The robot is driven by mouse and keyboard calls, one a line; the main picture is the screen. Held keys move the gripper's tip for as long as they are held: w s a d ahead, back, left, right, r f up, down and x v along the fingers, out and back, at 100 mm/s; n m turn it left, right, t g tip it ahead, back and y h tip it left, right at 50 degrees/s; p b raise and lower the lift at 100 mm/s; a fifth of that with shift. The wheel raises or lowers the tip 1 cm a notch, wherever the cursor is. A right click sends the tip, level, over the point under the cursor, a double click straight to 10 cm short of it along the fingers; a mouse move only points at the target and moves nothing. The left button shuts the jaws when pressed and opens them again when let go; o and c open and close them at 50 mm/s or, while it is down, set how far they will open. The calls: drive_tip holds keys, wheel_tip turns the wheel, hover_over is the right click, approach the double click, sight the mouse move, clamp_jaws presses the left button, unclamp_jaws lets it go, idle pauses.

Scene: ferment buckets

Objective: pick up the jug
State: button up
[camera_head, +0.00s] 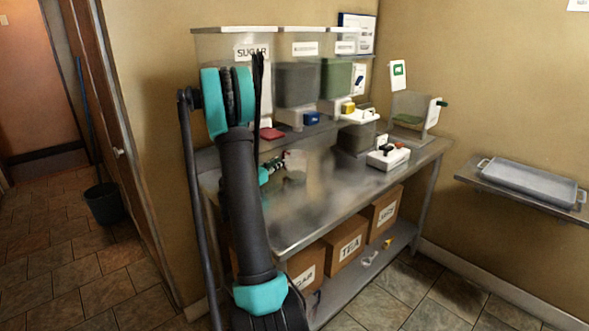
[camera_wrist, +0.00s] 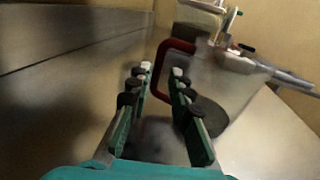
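The jug is a clear, see-through vessel with a dark red handle. In the wrist view the jug (camera_wrist: 222,82) is right of centre and looks tilted because the camera is rolled. Its handle (camera_wrist: 163,62) faces my gripper (camera_wrist: 160,88). In the head view the jug (camera_head: 296,165) stands faintly on the metal table, right beside my gripper (camera_head: 272,168), which my arm partly hides.
The metal table (camera_head: 330,195) holds clear bins, one labelled SUGAR (camera_head: 250,52), at its back. A white caddy (camera_head: 388,158) stands to the right. Cardboard boxes (camera_head: 345,247) sit on the lower shelf. A tray (camera_head: 530,180) lies on a wall shelf. Table space right of the jug is clear.

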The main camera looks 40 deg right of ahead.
drive_tip(key=x, duration=0.4)
drive_tip(key=shift+w+f, duration=0.1)
clamp_jaws()
